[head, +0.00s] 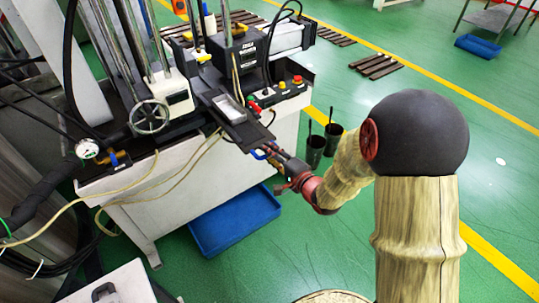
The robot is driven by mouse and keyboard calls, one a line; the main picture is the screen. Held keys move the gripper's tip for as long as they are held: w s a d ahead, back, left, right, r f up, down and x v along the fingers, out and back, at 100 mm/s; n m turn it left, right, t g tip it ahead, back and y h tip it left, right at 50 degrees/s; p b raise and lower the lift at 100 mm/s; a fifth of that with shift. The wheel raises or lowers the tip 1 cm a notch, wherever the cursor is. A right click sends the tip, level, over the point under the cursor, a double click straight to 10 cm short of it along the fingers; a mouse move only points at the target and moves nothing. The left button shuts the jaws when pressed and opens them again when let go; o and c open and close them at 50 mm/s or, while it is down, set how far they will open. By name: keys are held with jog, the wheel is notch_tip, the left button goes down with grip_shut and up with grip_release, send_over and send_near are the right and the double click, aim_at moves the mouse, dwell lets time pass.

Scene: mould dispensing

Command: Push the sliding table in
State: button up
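The sliding table (246,137) is a dark flat plate that sticks out from the front of the machine, over the edge of the white cabinet. A pale rectangular mould (229,108) lies on its inner part. A small blue piece (259,154), perhaps a handle, shows at the plate's outer end. My gripper (272,154) is at this outer end, close to the blue piece. The fingers are small and dark here, so I cannot tell whether they touch it or are closed on it.
A control box with red and yellow buttons (297,80) stands right of the plate. A blue bin (235,220) lies on the floor below. Two black cups (316,150) stand right of the cabinet. A handwheel (149,117) and cables are at left.

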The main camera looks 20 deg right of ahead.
jog(key=shift+c, duration=0.7)
grip_shut()
